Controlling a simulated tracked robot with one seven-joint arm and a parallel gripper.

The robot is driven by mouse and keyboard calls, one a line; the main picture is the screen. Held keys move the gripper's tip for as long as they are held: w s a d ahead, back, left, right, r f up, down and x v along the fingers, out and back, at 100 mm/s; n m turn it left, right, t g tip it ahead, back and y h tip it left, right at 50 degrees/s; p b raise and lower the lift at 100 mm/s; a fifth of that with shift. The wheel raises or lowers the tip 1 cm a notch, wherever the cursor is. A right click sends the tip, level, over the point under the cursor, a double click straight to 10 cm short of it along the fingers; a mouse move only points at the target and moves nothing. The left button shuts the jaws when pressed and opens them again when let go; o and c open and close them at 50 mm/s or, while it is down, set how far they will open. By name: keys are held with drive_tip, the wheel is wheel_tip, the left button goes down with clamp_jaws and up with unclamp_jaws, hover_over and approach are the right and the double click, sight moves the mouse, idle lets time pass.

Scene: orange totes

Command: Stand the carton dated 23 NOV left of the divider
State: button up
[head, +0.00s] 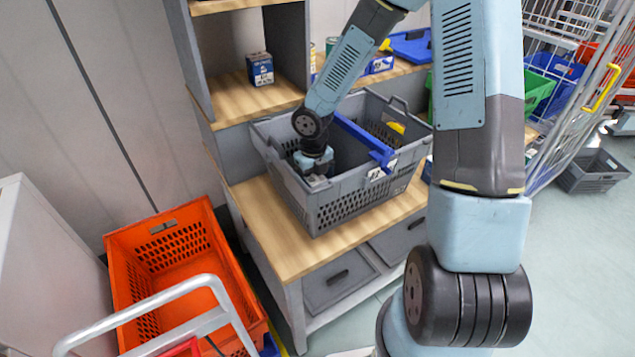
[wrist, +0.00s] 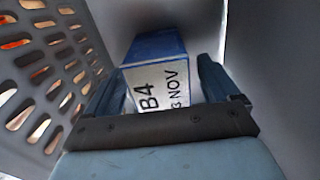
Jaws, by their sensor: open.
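A carton (wrist: 158,75) with a blue side and a white label reading "B4" and "3 NOV" is in the wrist view; the front of its date is cut off by my gripper. The grey crate (head: 322,213) stands on a wooden worktop, with a blue divider (head: 362,138) across it. My gripper (head: 316,172) reaches down into the crate left of the divider. In the wrist view my gripper (wrist: 165,85) is open, one finger on each side of the carton. The carton is hidden in the head view. I cannot tell what it rests on.
The perforated crate wall (wrist: 48,75) is close on the left in the wrist view. A blue-and-white carton (head: 260,69) stands on the shelf. A yellow item (head: 396,127) shows right of the divider. An orange tote (head: 185,262) is at lower left, a wire cart (head: 590,60) at right.

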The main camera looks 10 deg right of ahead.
wheel_tip(320, 180, up, 11)
drive_tip(key=shift+r, duration=0.2)
idle(0.3)
